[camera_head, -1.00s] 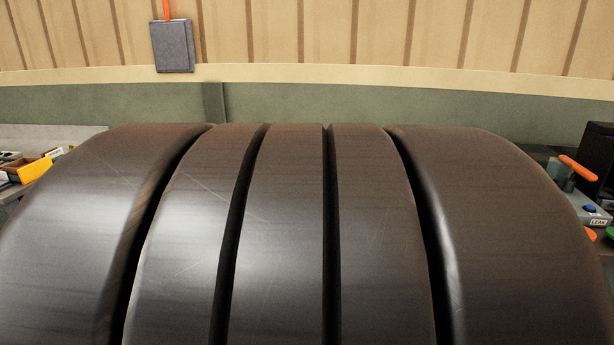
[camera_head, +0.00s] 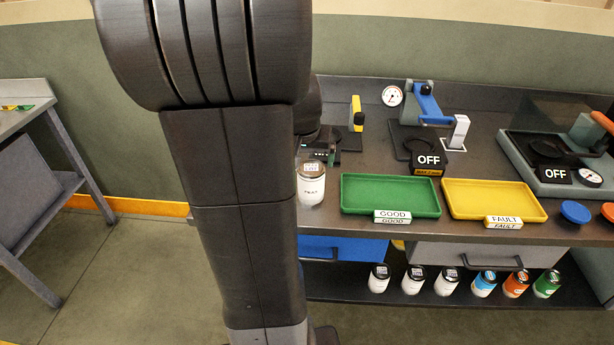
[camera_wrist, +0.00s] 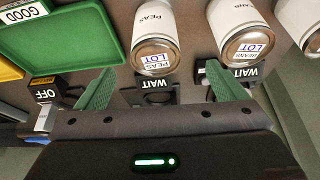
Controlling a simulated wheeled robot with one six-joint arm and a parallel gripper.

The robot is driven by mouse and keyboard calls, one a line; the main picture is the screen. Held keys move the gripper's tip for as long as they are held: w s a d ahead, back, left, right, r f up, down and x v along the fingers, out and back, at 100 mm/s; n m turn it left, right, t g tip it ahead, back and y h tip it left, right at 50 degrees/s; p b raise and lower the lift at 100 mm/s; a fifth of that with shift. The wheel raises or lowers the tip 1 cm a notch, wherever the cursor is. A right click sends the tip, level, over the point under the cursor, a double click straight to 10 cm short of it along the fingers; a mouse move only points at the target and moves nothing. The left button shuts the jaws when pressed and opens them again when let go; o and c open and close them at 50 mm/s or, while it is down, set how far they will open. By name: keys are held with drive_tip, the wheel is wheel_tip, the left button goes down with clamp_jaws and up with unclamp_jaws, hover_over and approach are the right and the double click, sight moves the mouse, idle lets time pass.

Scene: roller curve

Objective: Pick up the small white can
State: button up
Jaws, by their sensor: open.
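A white can labelled PEAS (camera_head: 311,184) stands upright on the bench, left of the green tray, partly behind my arm. In the wrist view the peas can (camera_wrist: 155,25) shows lid towards me, with a white can labelled BEANS (camera_wrist: 241,25) to its right and a third white can (camera_wrist: 300,22) at the right edge. My gripper (camera_wrist: 158,72) is open, its two green fingers spread on either side of the peas can's lid. No can is held. Smaller white cans (camera_head: 379,278) stand in a row on the lower shelf. Which white can the task means I cannot tell.
A green GOOD tray (camera_head: 390,193) and a yellow FAULT tray (camera_head: 492,198) lie on the bench. Devices with OFF signs (camera_head: 429,161) stand behind them. WAIT signs (camera_wrist: 157,84) show near the cans. A grey table (camera_head: 30,170) stands left; floor between is clear.

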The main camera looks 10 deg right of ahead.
sight(309, 170)
drive_tip(key=x, duration=0.5)
drive_tip(key=shift+w+d+f, duration=0.1)
drive_tip(key=shift+f, duration=0.25)
drive_tip(key=shift+w+d+f+p, duration=0.25)
drive_tip(key=shift+f+p, duration=0.05)
drive_tip(key=shift+f, duration=0.3)
drive_tip(key=shift+d+p+x, duration=0.2)
drive_tip(key=shift+p+x, duration=0.15)
drive_tip(key=shift+x, duration=1.65)
drive_tip(key=shift+c, duration=0.2)
drive_tip(key=shift+r, duration=0.1)
drive_tip(key=c, duration=1.3)
